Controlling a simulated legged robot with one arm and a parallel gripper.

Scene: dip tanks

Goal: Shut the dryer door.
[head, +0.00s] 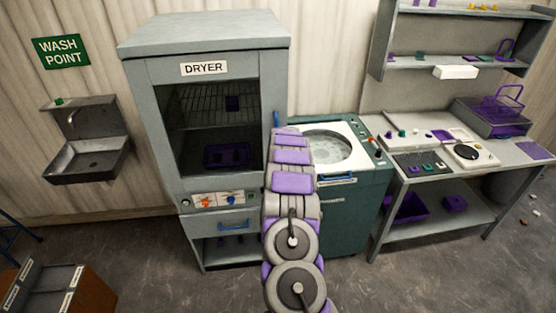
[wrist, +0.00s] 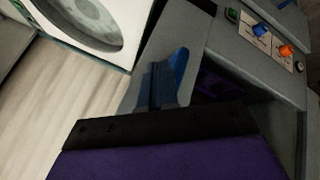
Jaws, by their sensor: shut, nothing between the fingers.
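The grey dryer (head: 219,58) stands left of centre in the head view. Its dryer door (head: 268,90) faces me, with a wire rack and a dark purple basket showing inside. The door's blue handle (head: 276,119) is on the right side; it also shows in the wrist view (wrist: 172,78). I cannot tell how wide any gap at the door is. My arm reaches up in front of the dryer's right edge. My gripper (wrist: 160,125) fills the bottom of the wrist view as a black and purple block, shut and empty, close by the handle. Whether it touches is unclear.
A teal washer (head: 345,205) with a round lid stands right of the dryer. A bench (head: 440,215) with purple baskets is further right. A sink (head: 85,160) hangs on the left wall. A box (head: 60,290) lies at the lower left. Open floor lies between.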

